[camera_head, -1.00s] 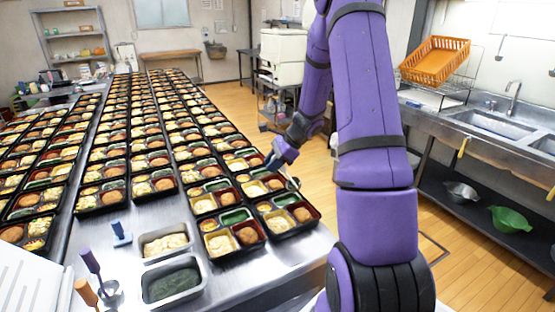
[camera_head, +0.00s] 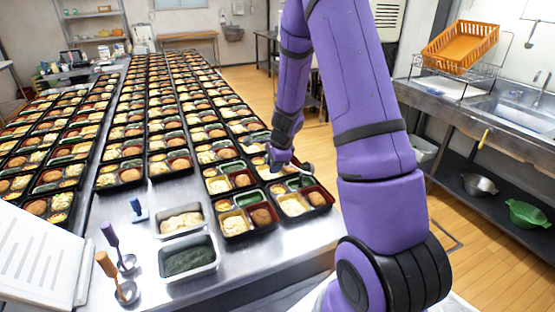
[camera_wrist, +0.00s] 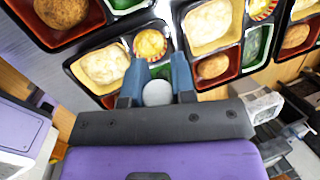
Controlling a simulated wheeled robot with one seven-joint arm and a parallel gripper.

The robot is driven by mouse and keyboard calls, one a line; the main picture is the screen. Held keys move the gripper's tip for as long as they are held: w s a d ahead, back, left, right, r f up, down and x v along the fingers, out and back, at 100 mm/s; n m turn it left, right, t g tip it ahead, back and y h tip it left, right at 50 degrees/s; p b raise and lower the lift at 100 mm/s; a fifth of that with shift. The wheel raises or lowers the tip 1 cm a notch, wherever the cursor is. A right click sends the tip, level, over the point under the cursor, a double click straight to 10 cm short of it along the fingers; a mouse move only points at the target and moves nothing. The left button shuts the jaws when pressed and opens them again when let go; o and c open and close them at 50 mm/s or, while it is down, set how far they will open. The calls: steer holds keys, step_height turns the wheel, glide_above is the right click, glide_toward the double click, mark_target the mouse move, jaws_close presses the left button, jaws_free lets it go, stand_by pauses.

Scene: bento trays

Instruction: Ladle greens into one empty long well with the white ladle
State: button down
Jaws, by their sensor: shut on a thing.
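My gripper (camera_head: 284,168) is over the near right bento trays (camera_head: 240,237). In the wrist view, its blue fingers (camera_wrist: 157,82) are shut on the white ladle, whose rounded white part (camera_wrist: 157,93) shows between them. A small pale part of the ladle (camera_head: 307,168) shows beside the gripper in the head view; whether it carries greens cannot be told. A metal pan of dark greens (camera_head: 188,260) stands at the table's near end. A green long well (camera_head: 248,198) shows in a near tray, another (camera_wrist: 257,46) in the wrist view; both look bare.
A pan of pale food (camera_head: 181,223) stands behind the greens. Purple-handled (camera_head: 111,236) and orange-handled ladles (camera_head: 106,264) and a blue-handled tool (camera_head: 138,211) stand to the left. Filled trays crowd the table behind. Floor (camera_head: 400,200) lies open to the right.

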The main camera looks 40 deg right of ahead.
steer(key=shift+w+a+f+g+h, duration=0.15)
steer(key=shift+a+f+h, duration=0.3)
steer(key=shift+f+h, duration=0.35)
steer(key=shift+w+a+f+g+h, duration=0.15)
steer(key=shift+a+f+h, duration=0.3)
steer(key=shift+f+h, duration=0.35)
stand_by(0.6)
